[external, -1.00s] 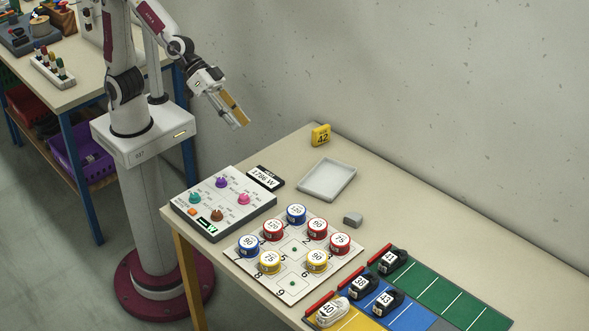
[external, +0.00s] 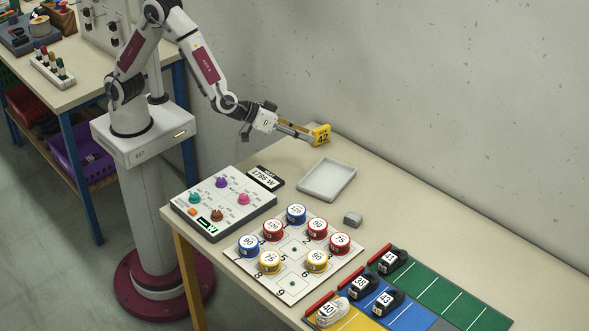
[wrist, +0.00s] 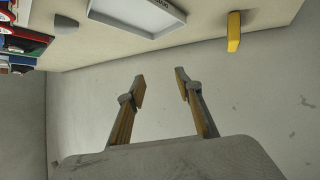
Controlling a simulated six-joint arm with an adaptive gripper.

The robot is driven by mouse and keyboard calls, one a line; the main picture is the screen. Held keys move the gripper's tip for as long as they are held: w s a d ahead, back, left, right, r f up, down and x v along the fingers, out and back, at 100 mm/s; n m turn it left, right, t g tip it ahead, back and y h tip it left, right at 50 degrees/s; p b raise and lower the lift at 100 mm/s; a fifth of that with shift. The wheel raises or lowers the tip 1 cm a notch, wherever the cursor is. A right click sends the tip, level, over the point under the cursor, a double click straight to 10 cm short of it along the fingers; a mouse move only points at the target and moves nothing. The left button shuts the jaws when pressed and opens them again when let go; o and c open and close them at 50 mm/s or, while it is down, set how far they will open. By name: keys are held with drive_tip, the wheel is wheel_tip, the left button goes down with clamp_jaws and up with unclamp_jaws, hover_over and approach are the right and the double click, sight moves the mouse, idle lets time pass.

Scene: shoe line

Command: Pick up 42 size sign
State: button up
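The yellow 42 size sign (external: 321,135) stands upright at the far left corner of the table. In the wrist view the sign (wrist: 234,31) shows as a yellow block at the upper right, beyond my fingertips and apart from them. My gripper (external: 311,136) reaches in from the left and its tips appear close beside the sign in the external view. In the wrist view my gripper (wrist: 160,82) is open, with nothing between the two fingers.
An empty grey tray (external: 301,192) lies right of the control box (external: 183,208). A grey block (external: 353,219), a board with several numbered discs (external: 333,262) and shoes on coloured lanes (external: 428,285) stand nearer the front. A wall (external: 420,80) rises behind the table.

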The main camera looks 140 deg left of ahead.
sight(321, 134)
drive_tip(key=s+a+f+n+g+y, duration=0.1)
drive_tip(key=s+a+f, duration=0.1)
drive_tip(key=a+f, duration=0.1)
drive_tip(key=s+a+f+n+g+y, duration=0.1)
drive_tip(key=s+a+f+g, duration=0.1)
drive_tip(key=s+a, duration=0.1)
drive_tip(key=s+a+f+n+g+y, duration=0.1)
drive_tip(key=s+a+f, duration=0.1)
drive_tip(key=a+f, duration=0.1)
drive_tip(key=shift+s+f+g+y, duration=0.3)
drive_tip(key=shift+f+g+y, duration=0.05)
drive_tip(key=shift+g+y, duration=0.05)
drive_tip(key=shift+s+a+f+g, duration=0.3)
drive_tip(key=shift+s+a+g, duration=0.1)
drive_tip(key=shift+s, duration=0.1)
drive_tip(key=shift+x, duration=1.25)
drive_tip(key=shift+x, duration=2.6)
drive_tip(key=shift+w+r, duration=0.1)
drive_tip(key=shift+r, duration=0.15)
clamp_jaws()
